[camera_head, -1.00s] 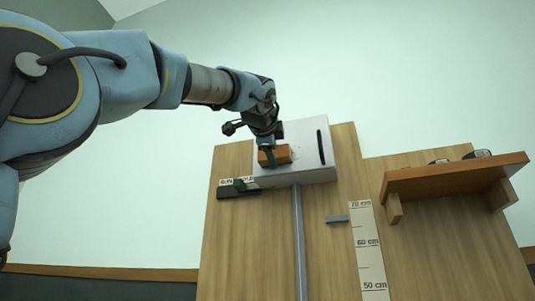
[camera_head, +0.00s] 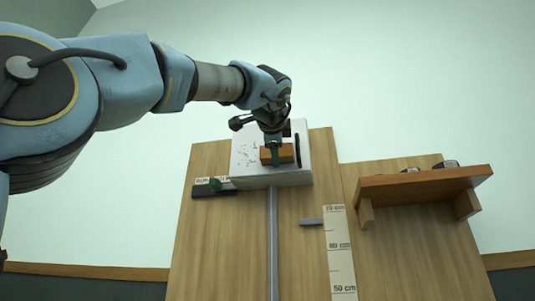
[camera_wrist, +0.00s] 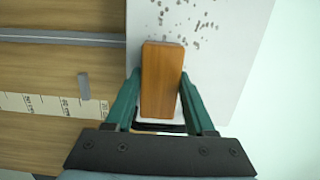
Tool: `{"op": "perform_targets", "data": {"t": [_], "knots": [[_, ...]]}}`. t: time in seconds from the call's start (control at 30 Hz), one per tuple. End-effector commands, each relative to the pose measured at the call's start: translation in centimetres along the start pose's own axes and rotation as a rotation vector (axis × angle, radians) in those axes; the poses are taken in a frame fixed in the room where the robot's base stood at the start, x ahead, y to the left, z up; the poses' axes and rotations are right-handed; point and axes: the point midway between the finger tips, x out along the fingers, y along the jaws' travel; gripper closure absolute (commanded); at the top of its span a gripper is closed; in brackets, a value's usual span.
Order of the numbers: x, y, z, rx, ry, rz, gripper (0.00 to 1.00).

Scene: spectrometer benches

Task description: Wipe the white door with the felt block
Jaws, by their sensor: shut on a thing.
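The white door (camera_head: 245,170) is the front of a white box high on a wooden board. Grey specks are scattered over its left part, and a dark slot-like handle is at its right edge. My gripper (camera_head: 277,155) is shut on the felt block, whose wood-brown back (camera_head: 285,153) faces out. The block is at the door's right half, beside the handle. In the wrist view the block (camera_wrist: 162,80) stands between the green fingers, over the white door (camera_wrist: 225,70), with the specks just beyond its end. Its felt face is hidden, so contact with the door cannot be told.
A grey pole (camera_head: 272,240) runs down below the box. A measuring strip (camera_head: 340,250), a small grey peg (camera_head: 311,222) and a wooden shelf (camera_head: 425,185) are to the right.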

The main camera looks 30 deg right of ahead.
Motion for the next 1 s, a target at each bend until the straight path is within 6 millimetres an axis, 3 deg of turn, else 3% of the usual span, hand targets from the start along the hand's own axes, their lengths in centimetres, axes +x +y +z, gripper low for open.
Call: {"op": "perform_targets", "data": {"t": [0.53,1.0], "knots": [[-0.2,-1.7,-0.1,0.000,0.000,0.000,0.90],[0.5,-1.6,3.4,0.001,-0.002,0.000,0.90]]}}
